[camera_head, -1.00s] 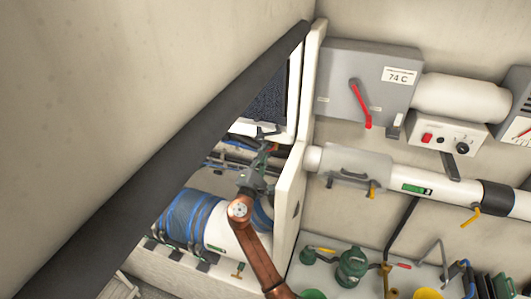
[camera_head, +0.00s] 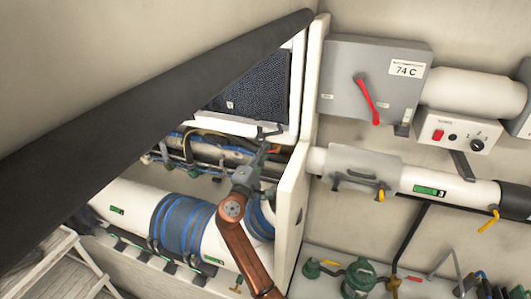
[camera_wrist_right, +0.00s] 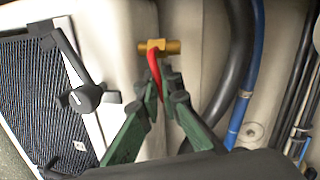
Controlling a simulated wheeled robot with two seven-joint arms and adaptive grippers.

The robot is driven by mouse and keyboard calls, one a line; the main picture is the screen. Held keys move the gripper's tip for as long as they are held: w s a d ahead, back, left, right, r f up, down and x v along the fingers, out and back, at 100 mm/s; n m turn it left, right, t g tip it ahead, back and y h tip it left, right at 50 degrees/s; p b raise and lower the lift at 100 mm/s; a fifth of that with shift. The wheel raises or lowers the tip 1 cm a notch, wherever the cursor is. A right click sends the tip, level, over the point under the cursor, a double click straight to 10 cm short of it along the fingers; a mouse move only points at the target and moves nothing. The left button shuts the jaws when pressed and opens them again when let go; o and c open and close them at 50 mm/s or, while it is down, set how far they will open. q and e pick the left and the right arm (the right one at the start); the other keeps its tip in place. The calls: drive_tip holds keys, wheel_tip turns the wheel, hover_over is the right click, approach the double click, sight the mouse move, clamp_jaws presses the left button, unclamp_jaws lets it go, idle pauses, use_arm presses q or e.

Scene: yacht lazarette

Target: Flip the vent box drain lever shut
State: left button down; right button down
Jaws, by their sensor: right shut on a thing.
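The vent box is a white housing with a dark mesh panel (camera_head: 252,95); its mesh also shows in the right wrist view (camera_wrist_right: 45,95). The drain lever (camera_wrist_right: 153,72) is red and sits on a brass valve body (camera_wrist_right: 158,47) beside the white housing. My right gripper (camera_wrist_right: 165,88) has its green fingers around the red lever and is shut on it. In the head view my right gripper (camera_head: 264,150) is small, below the mesh panel, and the lever is mostly hidden there. My left gripper is not in view.
A black latch handle (camera_wrist_right: 85,95) is left of the fingers. Hoses (camera_wrist_right: 245,60) run to their right. A white partition (camera_head: 292,200) stands right of my arm. A dark-edged beam (camera_head: 150,135) crosses the upper left. A grey box with a red handle (camera_head: 368,98) is at right.

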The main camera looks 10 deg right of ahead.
drive_tip(key=c, duration=2.4)
unclamp_jaws()
drive_tip(key=shift+w+a+f, duration=0.1)
drive_tip(key=shift+a, duration=0.2)
drive_tip(key=shift+d, duration=0.1)
